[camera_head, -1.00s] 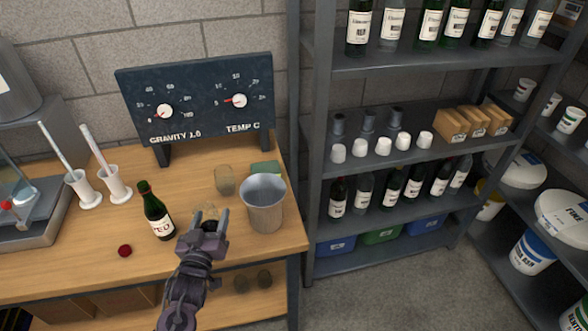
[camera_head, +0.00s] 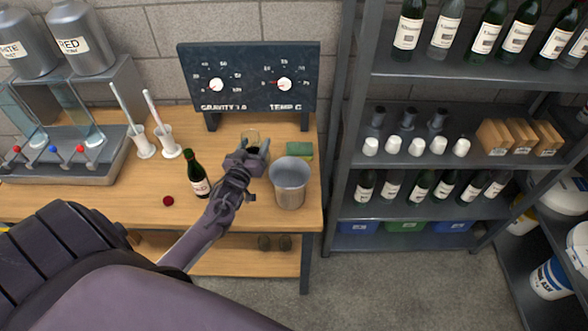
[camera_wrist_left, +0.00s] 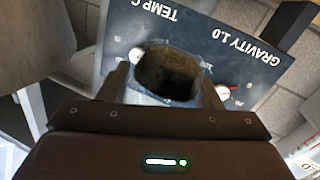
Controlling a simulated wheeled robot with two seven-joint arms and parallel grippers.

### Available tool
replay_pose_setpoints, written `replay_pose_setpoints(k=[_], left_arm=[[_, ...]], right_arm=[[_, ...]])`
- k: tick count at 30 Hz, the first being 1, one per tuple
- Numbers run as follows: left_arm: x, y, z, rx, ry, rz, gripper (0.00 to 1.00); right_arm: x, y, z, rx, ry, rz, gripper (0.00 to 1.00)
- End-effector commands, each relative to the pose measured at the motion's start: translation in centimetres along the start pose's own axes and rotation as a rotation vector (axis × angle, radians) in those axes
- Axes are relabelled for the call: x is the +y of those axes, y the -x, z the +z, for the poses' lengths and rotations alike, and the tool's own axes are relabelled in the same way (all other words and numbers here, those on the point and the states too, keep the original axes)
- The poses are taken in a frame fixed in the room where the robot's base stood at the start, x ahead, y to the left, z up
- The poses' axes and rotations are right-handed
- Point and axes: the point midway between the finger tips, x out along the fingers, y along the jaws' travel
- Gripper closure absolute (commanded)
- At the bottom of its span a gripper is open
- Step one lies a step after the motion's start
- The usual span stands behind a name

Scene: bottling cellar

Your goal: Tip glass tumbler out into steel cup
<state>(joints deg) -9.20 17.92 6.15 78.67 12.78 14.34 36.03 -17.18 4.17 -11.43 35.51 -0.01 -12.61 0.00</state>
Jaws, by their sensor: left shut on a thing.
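My left gripper (camera_head: 249,154) is above the bench, left of the steel cup (camera_head: 290,184), and its jaws are shut on a glass tumbler. In the left wrist view the glass tumbler (camera_wrist_left: 167,72) shows between the fingers, with a dark brownish patch in it. The steel cup stands upright and open on the bench, apart from the gripper; its inside bottom is hidden. Glass (camera_head: 250,136) also shows just behind the jaws; I cannot tell whether it is the held tumbler or another. My right gripper is not in view.
A dark bottle (camera_head: 195,175) and a small red disc (camera_head: 168,201) are left of the gripper. A green sponge (camera_head: 299,149) lies behind the cup. The gauge panel (camera_head: 248,80) stands at the back. The cup is near the bench's right edge.

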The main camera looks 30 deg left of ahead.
Motion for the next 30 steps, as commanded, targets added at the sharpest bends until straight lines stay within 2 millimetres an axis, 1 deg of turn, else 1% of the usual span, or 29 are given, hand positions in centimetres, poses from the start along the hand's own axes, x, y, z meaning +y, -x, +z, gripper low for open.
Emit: replay_pose_setpoints(k=[8,14,18,22,30], left_arm=[[0.2,0.0,-0.4,0.008,-0.024,0.002,0.67],[0.8,0.2,-1.2,0.026,-0.095,0.007,0.67],[1.5,0.2,-2.1,0.047,-0.172,0.013,0.67],[1.9,0.4,-2.0,0.067,-0.254,0.019,0.67],[3.1,0.7,-2.7,0.112,-0.424,0.028,0.67]], right_arm=[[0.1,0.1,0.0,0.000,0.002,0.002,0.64],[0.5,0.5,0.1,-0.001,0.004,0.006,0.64],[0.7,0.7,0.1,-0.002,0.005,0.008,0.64],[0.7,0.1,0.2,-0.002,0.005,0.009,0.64],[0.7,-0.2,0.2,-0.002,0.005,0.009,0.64]])
